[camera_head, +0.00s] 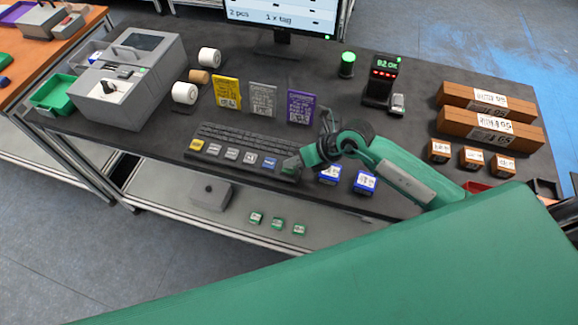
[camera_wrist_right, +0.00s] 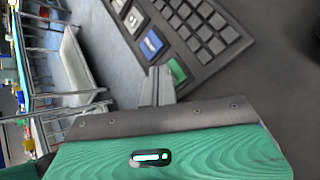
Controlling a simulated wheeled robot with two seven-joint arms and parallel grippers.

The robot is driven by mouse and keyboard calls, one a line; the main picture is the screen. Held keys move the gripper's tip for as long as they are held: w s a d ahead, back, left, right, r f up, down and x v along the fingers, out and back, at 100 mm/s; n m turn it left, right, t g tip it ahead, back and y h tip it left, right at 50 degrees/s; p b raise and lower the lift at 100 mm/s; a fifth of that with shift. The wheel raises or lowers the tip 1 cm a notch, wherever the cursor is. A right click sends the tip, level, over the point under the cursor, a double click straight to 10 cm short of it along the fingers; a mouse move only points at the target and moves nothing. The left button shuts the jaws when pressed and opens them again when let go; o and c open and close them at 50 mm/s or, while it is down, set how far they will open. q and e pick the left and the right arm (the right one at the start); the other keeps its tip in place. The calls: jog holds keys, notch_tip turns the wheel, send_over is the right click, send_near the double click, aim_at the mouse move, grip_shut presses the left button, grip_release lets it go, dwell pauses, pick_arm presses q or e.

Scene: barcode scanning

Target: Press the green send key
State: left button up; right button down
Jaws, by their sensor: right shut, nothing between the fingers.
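The dark keyboard (camera_head: 240,142) lies on the table and has a front row of larger coloured keys. The green key (camera_head: 289,169) is at the right end of that row, beside a blue key (camera_head: 268,162). In the wrist view the green key (camera_wrist_right: 178,70) is partly covered by my fingertips, and the blue key (camera_wrist_right: 151,44) shows above left. My right gripper (camera_head: 299,164) is shut and empty, its tips (camera_wrist_right: 159,72) right at the green key's near edge. I cannot tell whether they touch it. My left gripper is not in view.
Yellow, grey and purple cards (camera_head: 301,108) stand behind the keyboard. Blue-and-white boxes (camera_head: 364,182) sit right of it, under my right arm. A grey printer (camera_head: 150,65) stands at left.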

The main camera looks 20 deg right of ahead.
aim_at(293, 168)
jog(key=shift+f, duration=0.45)
dwell(0.6)
jog(key=shift+r, duration=0.15)
jog(key=shift+r+p, duration=0.4)
jog(key=shift+r, duration=0.35)
notch_tip(293, 168, up, 5)
jog(key=p, duration=0.4)
dwell(0.6)
